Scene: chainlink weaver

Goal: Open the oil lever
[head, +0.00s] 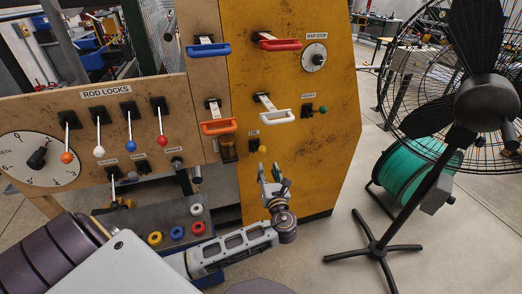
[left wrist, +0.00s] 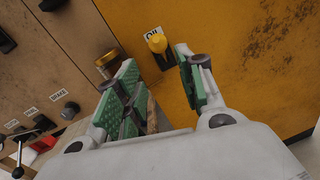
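In the left wrist view the yellow knob (left wrist: 157,42) stands on a dark base, partly over the label. My left gripper (head: 274,176) is open and empty just below the knob in the head view, pointing up toward it. In the left wrist view its green-padded fingers (left wrist: 155,60) are spread, with the knob beyond the gap between their tips. I cannot see any contact. My right gripper is not in view.
Orange (head: 219,127) and white (head: 280,118) handles jut out above the lever. A brass-coloured cup (head: 228,149) sits left of it. A green-knobbed lever (head: 322,110) is up and right. A black fan (head: 488,100) and green hose reel (head: 405,172) stand at right.

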